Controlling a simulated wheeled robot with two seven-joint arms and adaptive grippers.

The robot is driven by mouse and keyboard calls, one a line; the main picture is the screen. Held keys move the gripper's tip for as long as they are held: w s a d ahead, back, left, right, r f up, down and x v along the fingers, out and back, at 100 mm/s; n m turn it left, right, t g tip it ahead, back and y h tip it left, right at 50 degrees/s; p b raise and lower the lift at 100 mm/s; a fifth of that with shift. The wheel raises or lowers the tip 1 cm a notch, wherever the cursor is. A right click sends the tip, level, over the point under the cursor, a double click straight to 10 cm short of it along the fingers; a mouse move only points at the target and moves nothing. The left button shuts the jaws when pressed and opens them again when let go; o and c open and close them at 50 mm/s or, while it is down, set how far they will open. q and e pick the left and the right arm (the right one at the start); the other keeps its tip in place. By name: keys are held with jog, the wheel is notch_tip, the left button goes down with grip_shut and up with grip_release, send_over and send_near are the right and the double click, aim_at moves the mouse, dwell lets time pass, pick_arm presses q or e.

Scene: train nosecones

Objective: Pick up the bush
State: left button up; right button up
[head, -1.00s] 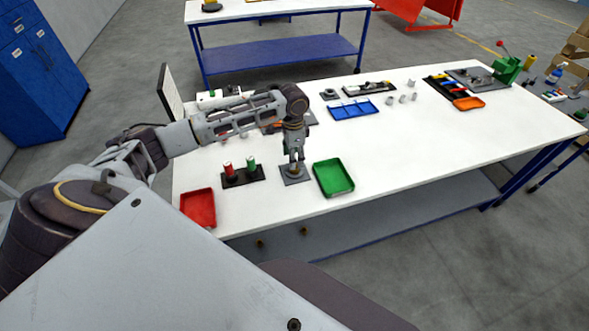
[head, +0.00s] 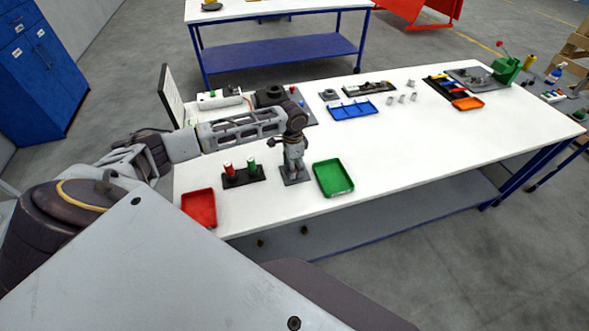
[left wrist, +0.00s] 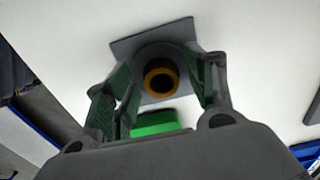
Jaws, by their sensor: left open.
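The bush is a yellow-brown ring (left wrist: 150,78) with a dark centre, on a square grey plate (left wrist: 128,48) in the left wrist view. My left gripper (left wrist: 162,70) is open, with its green-padded fingers on either side of the bush. I cannot tell whether they touch it. In the head view my left gripper (head: 294,172) points down over the grey plate (head: 302,179) and hides the bush. My right gripper is not in view.
A green tray (head: 333,177) stands just right of the plate. A stand (head: 243,179) with red and green cylinders is to its left, and a red tray (head: 199,207) sits at the front left. A blue divided tray (head: 353,110) lies behind. The table's right middle is clear.

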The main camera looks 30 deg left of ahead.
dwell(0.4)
pick_arm(q)
jog(key=c, duration=1.2)
notch_tip(320, 180, up, 10)
jog(key=shift+b, duration=0.45)
